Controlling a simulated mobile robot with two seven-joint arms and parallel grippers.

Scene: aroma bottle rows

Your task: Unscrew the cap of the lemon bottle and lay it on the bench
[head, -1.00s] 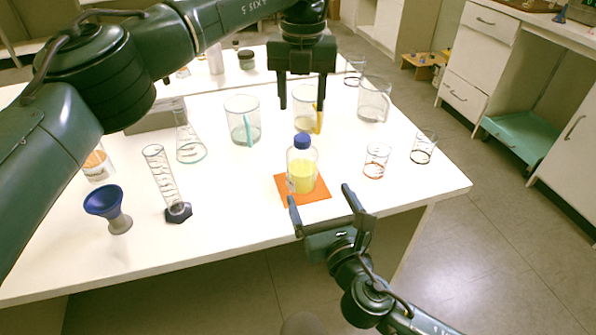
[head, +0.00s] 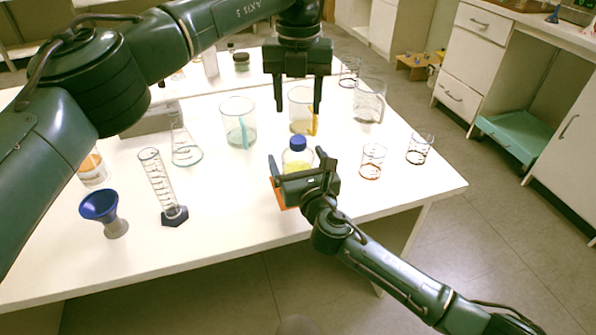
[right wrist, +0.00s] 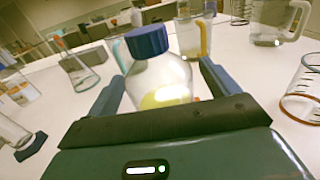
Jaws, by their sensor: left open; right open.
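The lemon bottle (head: 297,158) is clear glass with yellow liquid and a blue cap (head: 298,142). It stands upright on an orange mat (head: 276,183) on the white bench (head: 235,215), and the cap is on it. My right gripper (head: 294,162) is open, its fingers on either side of the bottle. In the right wrist view the bottle (right wrist: 160,80) stands between the spread fingers, with a gap visible beside each; its base is hidden by my gripper. My left gripper (head: 296,100) is open and empty, pointing down above and behind the blue cap.
A graduated cylinder (head: 160,190), a flask (head: 184,148) and a blue funnel (head: 102,210) stand left. The bench front is clear.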

